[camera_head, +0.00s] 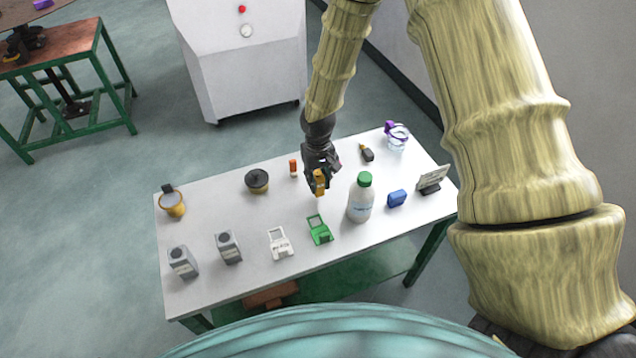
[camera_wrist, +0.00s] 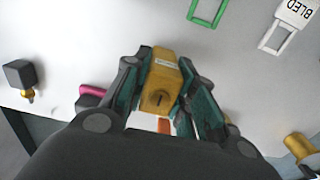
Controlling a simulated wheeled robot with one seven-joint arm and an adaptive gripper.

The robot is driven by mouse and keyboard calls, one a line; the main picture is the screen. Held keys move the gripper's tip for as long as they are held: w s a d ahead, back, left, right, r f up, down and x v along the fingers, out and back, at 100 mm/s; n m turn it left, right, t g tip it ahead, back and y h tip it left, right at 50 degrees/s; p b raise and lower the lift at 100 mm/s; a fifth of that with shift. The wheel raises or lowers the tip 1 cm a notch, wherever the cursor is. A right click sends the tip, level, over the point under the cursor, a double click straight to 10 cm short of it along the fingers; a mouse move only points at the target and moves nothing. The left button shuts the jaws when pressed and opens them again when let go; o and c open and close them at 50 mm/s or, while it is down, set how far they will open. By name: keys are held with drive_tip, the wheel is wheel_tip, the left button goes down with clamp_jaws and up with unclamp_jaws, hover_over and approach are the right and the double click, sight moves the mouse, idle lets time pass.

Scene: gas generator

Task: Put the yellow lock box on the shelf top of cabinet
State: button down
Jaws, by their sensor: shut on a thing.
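The yellow lock box (camera_head: 319,183) is between the fingers of my gripper (camera_head: 319,172), over the middle of the white table. In the wrist view the lock box (camera_wrist: 160,85) shows a keyhole on its face, and my gripper (camera_wrist: 157,95) is shut on it from both sides. It appears held a little above the table top, though the exact gap is hard to tell. A white cabinet (camera_head: 245,60) with a red button stands on the floor behind the table. Its top is cut off by the picture's upper edge, and I cannot tell whether it is the task's cabinet.
The white table (camera_head: 225,195) holds a white bottle with green cap (camera_head: 361,198), a green lock piece (camera_head: 319,230), a white one (camera_head: 279,243), grey boxes (camera_head: 228,246), a blue block (camera_head: 397,198) and a small sign (camera_head: 432,179). A green-legged bench (camera_head: 60,45) stands far left. Open floor lies left.

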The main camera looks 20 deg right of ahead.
drive_tip(key=shift+f, duration=1.1)
drive_tip(key=shift+f, duration=0.1)
drive_tip(key=c, duration=1.2)
unclamp_jaws()
drive_tip(key=shift+o, duration=0.2)
